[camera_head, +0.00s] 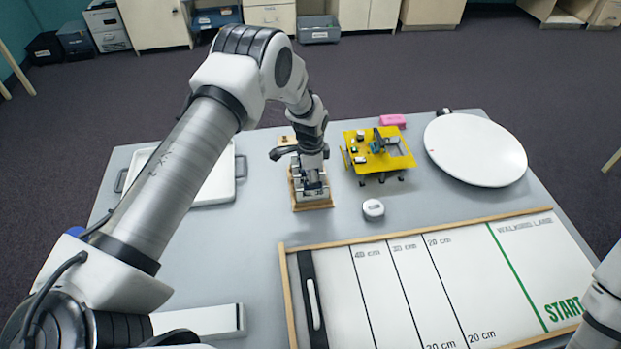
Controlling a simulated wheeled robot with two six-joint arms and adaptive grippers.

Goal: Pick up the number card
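A small wooden holder (313,206) stands near the middle of the table, with pale upright pieces in it that look like cards. Dark marks, perhaps a number, show low on its front, too small to read surely. My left gripper (312,180) points down right at this holder and covers much of it. Its fingers are small and partly hidden, so I cannot tell whether they are open or shut, or whether they touch a number card. Part of my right arm shows at the lower right edge; its gripper is out of view.
A yellow platform (402,160) with small parts, a pink block (392,120) and a white round disc (475,150) lie to the right. A small white device (373,208) sits nearby. A wood-framed walking lane board (375,290) fills the front. A white tray (215,185) is left.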

